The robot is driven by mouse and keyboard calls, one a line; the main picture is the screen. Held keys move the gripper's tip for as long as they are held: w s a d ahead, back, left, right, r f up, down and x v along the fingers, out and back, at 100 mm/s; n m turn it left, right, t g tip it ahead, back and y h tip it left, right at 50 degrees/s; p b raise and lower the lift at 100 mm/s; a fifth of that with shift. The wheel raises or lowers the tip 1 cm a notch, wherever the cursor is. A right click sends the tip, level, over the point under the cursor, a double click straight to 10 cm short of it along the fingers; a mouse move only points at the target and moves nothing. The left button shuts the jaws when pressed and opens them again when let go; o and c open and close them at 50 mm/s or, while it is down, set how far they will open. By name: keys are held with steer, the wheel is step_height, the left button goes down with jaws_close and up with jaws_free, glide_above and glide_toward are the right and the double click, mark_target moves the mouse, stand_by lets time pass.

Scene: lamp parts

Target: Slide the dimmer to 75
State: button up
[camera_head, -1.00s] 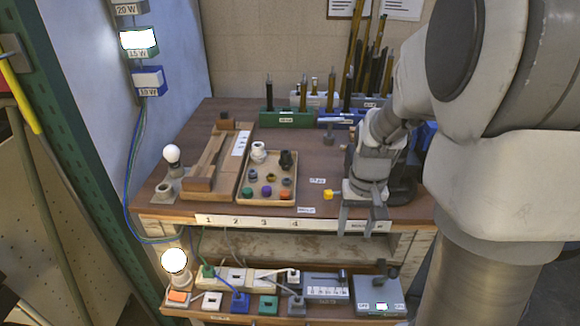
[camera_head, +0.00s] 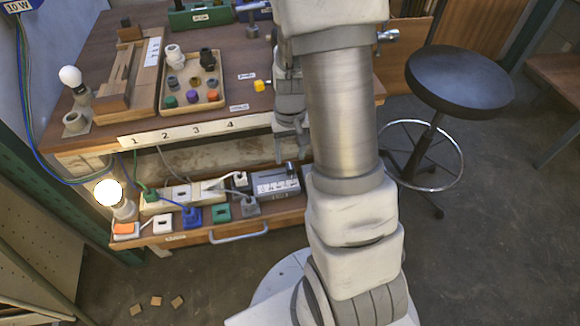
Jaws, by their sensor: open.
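The dimmer is a grey box (camera_head: 275,184) with a scale and a slot, set in the open drawer below the table. Its dark slider knob (camera_head: 290,168) stands near the right end of the slot. The scale's numbers are too small to read. My gripper (camera_head: 291,148) points down in front of the table's front edge, above the dimmer's right part. It is open and empty, and apart from the knob as far as I can tell. My arm hides part of the gripper and the area right of the dimmer. A lit bulb (camera_head: 108,193) stands at the drawer's left end.
Plugs and sockets, including a blue one (camera_head: 192,216), with cables fill the drawer left of the dimmer. The table (camera_head: 225,120) overhangs behind it and holds a parts tray (camera_head: 193,103). A black stool (camera_head: 460,80) stands at right. Wooden bits (camera_head: 156,301) lie on the floor.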

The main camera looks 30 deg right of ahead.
mark_target(290, 166)
steer(key=shift+f+b, duration=0.55)
steer(key=shift+f, duration=1.75)
jaws_close()
